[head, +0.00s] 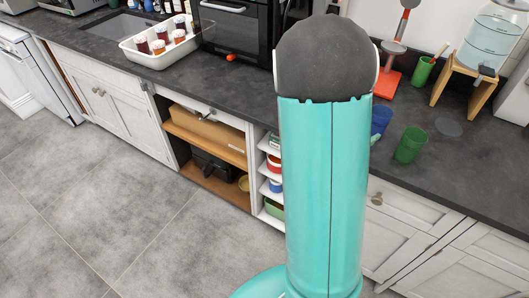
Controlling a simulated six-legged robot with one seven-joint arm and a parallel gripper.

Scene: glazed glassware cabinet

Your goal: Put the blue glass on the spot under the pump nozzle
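The blue glass (381,119) stands on the dark counter, just right of my teal arm, which hides part of it. A green glass (410,145) stands in front of it and to the right. A dark round spot (448,127) lies flat on the counter to the right of both glasses, with nothing on it. A clear dispenser (493,42) with a dark tap (487,72) sits on a wooden stand behind the spot. I cannot tell whether this tap is the pump nozzle. My gripper is not in view; only arm links show.
A red-orange stand (386,84) and a green cup with a utensil (423,70) are at the back of the counter. A white tray of jars (152,59) and a dark oven (235,30) are to the left. Open shelves (207,138) and tiled floor lie below.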

